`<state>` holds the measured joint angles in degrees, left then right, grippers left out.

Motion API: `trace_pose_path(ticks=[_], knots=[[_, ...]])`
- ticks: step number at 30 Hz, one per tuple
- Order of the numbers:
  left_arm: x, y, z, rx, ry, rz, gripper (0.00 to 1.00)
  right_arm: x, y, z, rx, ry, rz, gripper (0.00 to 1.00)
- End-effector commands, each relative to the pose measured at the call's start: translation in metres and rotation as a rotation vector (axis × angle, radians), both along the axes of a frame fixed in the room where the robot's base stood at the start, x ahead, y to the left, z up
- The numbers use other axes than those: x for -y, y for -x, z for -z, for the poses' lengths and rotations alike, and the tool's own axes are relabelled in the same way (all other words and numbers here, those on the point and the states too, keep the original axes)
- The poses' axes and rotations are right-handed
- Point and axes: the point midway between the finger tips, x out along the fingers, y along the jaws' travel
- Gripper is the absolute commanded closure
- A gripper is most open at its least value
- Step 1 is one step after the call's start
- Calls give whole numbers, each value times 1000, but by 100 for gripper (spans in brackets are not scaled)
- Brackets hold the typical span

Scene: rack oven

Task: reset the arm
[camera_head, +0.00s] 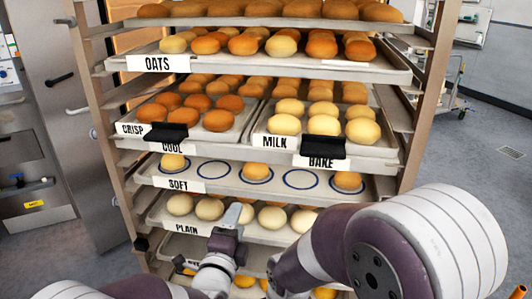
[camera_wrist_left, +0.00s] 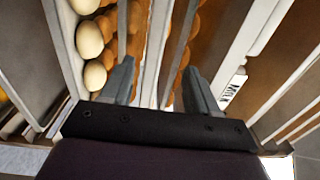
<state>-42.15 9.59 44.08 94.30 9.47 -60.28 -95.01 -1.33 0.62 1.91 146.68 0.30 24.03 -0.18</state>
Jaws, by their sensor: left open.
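My left gripper (camera_head: 232,217) is in front of the lower part of the rack, at the level of the PLAIN tray. In the left wrist view its two fingers (camera_wrist_left: 160,82) stand apart with nothing held between them. The rack's trays and rolls lie beyond the fingers. My right arm comes in from the lower right of the head view and covers the lower right of the rack. Its gripper does not show.
The rack (camera_head: 112,130) holds several trays of rolls. Labels include OATS (camera_head: 157,64), MILK (camera_head: 275,141), SOFT (camera_head: 178,184) and PLAIN (camera_head: 187,228). Two black handles (camera_head: 166,132) stick out at the middle tier. Open floor (camera_head: 480,160) shows at right.

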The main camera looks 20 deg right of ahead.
Motion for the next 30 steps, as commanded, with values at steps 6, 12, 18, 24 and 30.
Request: trace_pose_path(ticks=[6, 12, 18, 24, 30], knots=[[-15, 22, -1, 4, 4, -1, 40, 0, 0, 4, 0, 0, 0, 57], [-16, 23, -1, 5, 3, -1, 40, 0, 0, 3, 0, 0, 0, 57], [-16, 23, -2, 4, 5, -1, 40, 0, 0, 3, 0, 0, 0, 57], [-18, 37, 59, -436, 150, -5, 40, 0, 0, 4, 0, 0, 0, 57], [-168, 119, 125, -1434, 465, -726, 40, 0, 0, -22, 0, 0, 0, 57]])
